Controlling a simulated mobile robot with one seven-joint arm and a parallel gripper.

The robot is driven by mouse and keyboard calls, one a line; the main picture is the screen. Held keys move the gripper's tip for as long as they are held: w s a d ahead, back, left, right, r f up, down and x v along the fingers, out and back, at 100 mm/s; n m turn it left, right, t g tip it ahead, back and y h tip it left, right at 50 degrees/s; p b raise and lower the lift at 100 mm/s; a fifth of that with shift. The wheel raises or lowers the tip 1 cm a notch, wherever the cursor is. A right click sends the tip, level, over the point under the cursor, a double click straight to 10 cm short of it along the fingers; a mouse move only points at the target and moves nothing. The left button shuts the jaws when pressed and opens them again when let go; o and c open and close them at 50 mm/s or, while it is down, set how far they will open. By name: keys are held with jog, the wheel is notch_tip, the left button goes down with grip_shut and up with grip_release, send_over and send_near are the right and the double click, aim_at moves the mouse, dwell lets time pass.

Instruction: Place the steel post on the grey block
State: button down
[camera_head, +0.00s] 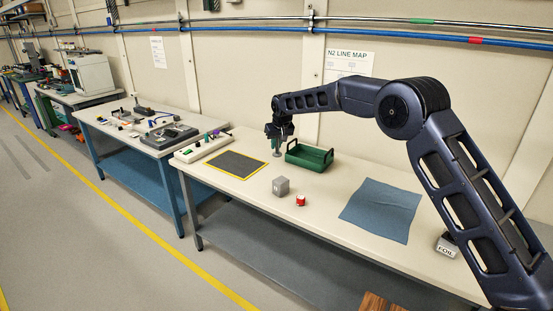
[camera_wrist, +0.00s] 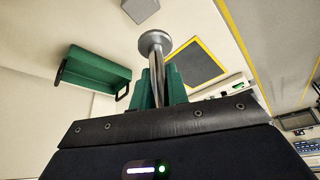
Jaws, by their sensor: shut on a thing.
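The steel post (camera_wrist: 155,58) is a shiny rod with a round disc at its end. My gripper (camera_wrist: 160,88), with green fingers, is shut on it in the wrist view. In the head view my gripper (camera_head: 278,134) is above the bench, between the mat and the green tray, and the post (camera_head: 276,150) hangs below it. The grey block (camera_head: 281,186) sits on the bench nearer the front edge, apart from the post. The block also shows at the top of the wrist view (camera_wrist: 140,9).
A green tray (camera_head: 299,160) stands just right of my gripper. A dark mat with a yellow border (camera_head: 237,164) lies to the left. A small red-and-white object (camera_head: 300,201) is close to the block's right. A blue cloth (camera_head: 381,209) and a FOIL box (camera_head: 446,247) lie farther right.

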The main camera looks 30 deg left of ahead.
notch_tip(320, 180, up, 5)
jog(key=shift+w+r, duration=0.1)
send_over(280, 179)
notch_tip(280, 179, down, 19)
jog(key=shift+w+f, duration=0.1)
dwell(0.8)
jog(key=shift+f, duration=0.15)
jog(key=c, duration=1.4)
grip_release()
jog(key=shift+o, duration=0.2)
